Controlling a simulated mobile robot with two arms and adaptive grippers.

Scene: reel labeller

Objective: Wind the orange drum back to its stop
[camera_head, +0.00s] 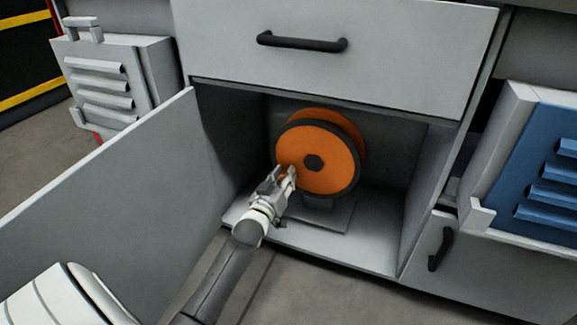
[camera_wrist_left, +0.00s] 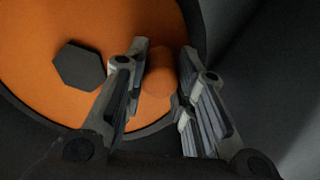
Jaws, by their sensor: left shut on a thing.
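The orange drum (camera_head: 335,160) has a dark rim and a dark hexagonal hub, and stands on a base plate (camera_head: 318,222) inside the open cabinet. In the left wrist view the drum face (camera_wrist_left: 30,50) fills the upper left, with the hub (camera_wrist_left: 79,66) left of my fingers. My left gripper (camera_head: 285,174) reaches the lower left of the drum's face. Its fingers (camera_wrist_left: 157,78) are shut on an orange knob (camera_wrist_left: 159,72) near the rim. The fingers partly hide the knob. My right gripper is not in view.
The open door (camera_head: 120,190) stands left of my arm. A closed drawer (camera_head: 330,60) with a dark handle is above the opening. The cabinet's side walls flank the drum. A blue-fronted unit (camera_head: 545,175) is at the right, a grey louvred box (camera_head: 110,85) at the left.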

